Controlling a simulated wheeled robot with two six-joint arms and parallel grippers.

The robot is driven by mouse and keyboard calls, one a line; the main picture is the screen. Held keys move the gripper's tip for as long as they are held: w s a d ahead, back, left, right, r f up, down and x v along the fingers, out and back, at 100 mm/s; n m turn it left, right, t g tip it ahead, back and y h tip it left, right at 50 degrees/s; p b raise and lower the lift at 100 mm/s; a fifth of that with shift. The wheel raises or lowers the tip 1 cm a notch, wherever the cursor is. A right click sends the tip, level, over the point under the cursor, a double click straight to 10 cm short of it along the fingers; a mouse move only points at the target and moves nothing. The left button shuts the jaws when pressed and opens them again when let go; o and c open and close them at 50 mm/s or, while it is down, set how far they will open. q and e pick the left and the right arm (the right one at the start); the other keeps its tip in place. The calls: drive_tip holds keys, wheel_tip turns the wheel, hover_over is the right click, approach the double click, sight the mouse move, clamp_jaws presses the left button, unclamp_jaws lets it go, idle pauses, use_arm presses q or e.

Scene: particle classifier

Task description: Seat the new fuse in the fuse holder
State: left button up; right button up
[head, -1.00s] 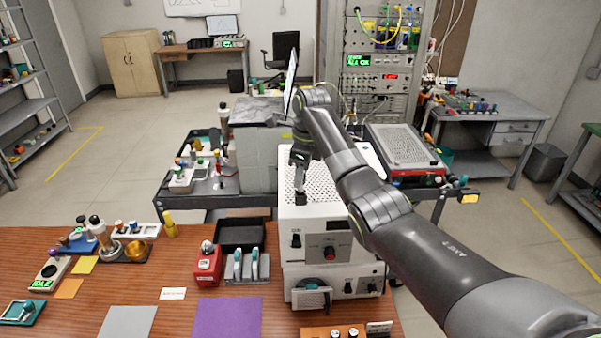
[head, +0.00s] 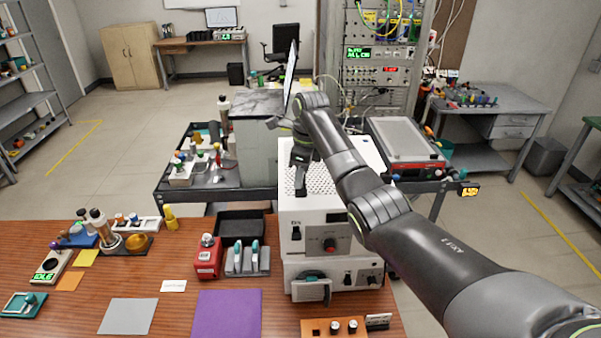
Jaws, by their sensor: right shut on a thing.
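My right gripper (head: 300,188) points down over the perforated top of a white instrument (head: 312,260), seen from behind its arm. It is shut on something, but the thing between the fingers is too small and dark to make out. I cannot pick out the new fuse or the fuse holder with certainty. The instrument's front carries a red knob (head: 330,245), dark switches and a round dark fitting with a handle-like bar (head: 311,288). My left gripper is not in view.
On the wooden bench (head: 180,270) are a red box (head: 208,260), a black tray (head: 240,227), a purple mat (head: 227,315) and a grey mat (head: 128,316). An orange-brown panel with black knobs (head: 320,328) sits at the front edge. A dark cart (head: 230,195) stands behind.

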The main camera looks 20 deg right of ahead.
drive_tip(key=shift+f, duration=0.35)
drive_tip(key=o, duration=1)
drive_tip(key=shift+s, duration=0.15)
drive_tip(key=shift+o, duration=0.2)
drive_tip(key=shift+w, duration=0.2)
